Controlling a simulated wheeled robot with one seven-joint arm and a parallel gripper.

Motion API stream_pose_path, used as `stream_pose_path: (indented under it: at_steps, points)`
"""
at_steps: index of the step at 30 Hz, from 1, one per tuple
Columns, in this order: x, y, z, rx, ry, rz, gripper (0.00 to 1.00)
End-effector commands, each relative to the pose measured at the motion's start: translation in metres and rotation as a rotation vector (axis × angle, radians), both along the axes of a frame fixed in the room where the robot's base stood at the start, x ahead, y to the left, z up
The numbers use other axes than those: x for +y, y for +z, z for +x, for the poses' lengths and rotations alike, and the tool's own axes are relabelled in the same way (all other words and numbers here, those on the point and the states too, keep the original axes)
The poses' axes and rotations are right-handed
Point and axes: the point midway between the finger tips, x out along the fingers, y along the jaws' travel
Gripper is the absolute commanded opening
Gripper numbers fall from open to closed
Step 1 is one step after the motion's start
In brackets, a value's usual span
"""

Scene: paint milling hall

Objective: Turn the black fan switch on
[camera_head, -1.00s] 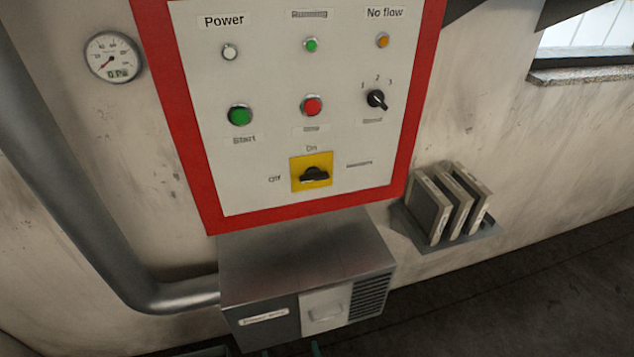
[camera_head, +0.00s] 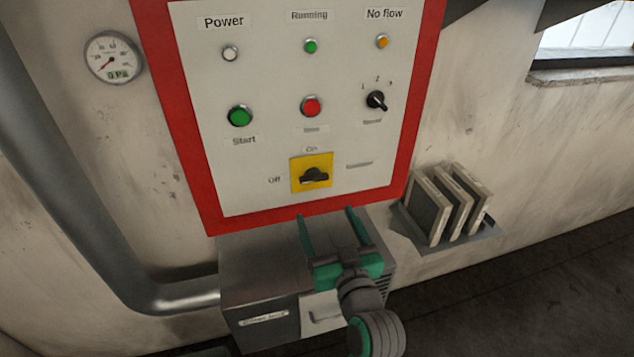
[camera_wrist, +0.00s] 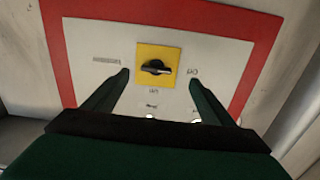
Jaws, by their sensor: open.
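The black fan switch (camera_head: 314,175) is a rotary knob on a yellow square plate (camera_head: 297,184), low on the white control panel. Labels read "On" above it and "Off" to its left. Its handle lies roughly level, toward the "Off" side. My gripper (camera_head: 326,213) is open and empty, its two green fingers pointing up at the panel from just below the switch, apart from it. In the wrist view, the switch (camera_wrist: 156,67) appears ahead, between and beyond the open fingertips (camera_wrist: 160,75).
The panel has a red frame (camera_head: 270,219), a green start button (camera_head: 240,117), a red button (camera_head: 311,106) and a smaller black selector (camera_head: 376,100). A metal box (camera_head: 255,270) juts out below. A rack of panels (camera_head: 450,205) stands right; a pipe (camera_head: 75,200) runs left.

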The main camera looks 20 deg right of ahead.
Motion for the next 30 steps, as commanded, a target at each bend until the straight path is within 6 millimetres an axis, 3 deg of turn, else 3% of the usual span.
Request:
stream_pose_path:
  at_steps: [4,10,24,30]
  points:
    - [-0.009,0.019,0.002,-0.008,0.007,-0.021,0.77]
    - [-0.011,0.022,0.012,-0.007,0.010,-0.023,0.77]
    - [-0.022,0.022,0.088,-0.006,0.011,-0.024,0.77]
    - [-0.026,0.021,0.105,-0.006,0.010,-0.023,0.77]
